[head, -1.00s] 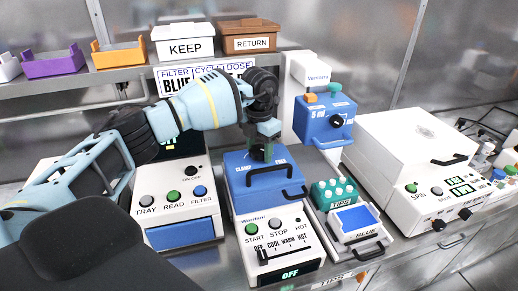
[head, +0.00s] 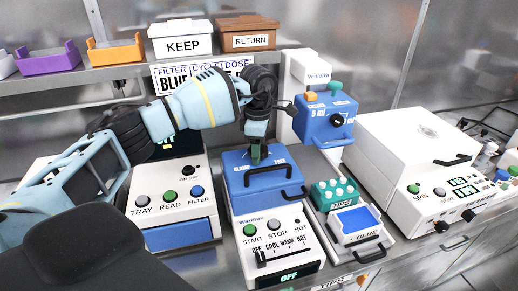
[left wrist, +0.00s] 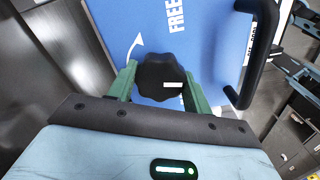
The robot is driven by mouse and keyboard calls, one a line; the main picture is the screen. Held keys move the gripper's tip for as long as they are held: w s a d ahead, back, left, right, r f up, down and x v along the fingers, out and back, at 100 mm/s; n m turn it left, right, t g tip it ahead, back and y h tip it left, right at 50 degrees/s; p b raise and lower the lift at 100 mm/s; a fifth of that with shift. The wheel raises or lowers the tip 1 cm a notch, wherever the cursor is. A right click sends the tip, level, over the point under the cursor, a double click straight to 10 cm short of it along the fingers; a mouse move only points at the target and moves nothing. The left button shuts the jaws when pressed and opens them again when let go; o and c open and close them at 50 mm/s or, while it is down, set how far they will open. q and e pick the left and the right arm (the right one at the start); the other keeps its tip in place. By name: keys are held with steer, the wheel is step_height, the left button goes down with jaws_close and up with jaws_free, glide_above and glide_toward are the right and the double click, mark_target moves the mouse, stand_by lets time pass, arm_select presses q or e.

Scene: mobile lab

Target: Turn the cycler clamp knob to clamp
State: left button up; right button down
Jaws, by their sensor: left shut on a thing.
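The cycler (head: 262,197) has a blue lid with CLAMP and FREE printed along its back edge. My left gripper (head: 256,154) points down at the knob on this lid, and its green fingers hide most of the knob in the head view. In the left wrist view, the black lobed knob (left wrist: 161,78) sits between the two green fingers (left wrist: 160,88), which are shut on its sides. A white mark on the knob points right in that view. The word FREE and a white curved arrow show beyond the knob. My right gripper is not in view.
A black lid handle (head: 268,174) is close to the left gripper, with a blue dispenser (head: 324,121) to its right. A teal tip rack (head: 335,194) and a white centrifuge (head: 415,150) stand further right. The KEEP box (head: 183,45) and RETURN box (head: 247,40) are on the shelf behind.

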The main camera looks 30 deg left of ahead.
arm_select(q)
steer(key=m, duration=0.3)
steer(key=shift+f+m+b, duration=0.1)
steer(key=shift+m+b, duration=0.2)
steer(key=shift+m, duration=0.1)
steer(key=m, duration=0.3)
steer(key=shift+m+b, duration=0.3)
steer(key=m, duration=0.3)
steer(key=shift+b, duration=0.35)
steer(key=shift+m, duration=1.4)
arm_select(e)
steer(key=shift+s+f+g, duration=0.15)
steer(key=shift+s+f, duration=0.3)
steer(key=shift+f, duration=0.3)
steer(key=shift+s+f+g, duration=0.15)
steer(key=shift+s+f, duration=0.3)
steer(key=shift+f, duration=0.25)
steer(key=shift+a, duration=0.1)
arm_select(q)
steer(key=o, duration=1)
steer(key=shift+c, duration=0.2)
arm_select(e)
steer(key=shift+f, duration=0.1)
arm_select(q)
steer(key=shift+r, duration=0.2)
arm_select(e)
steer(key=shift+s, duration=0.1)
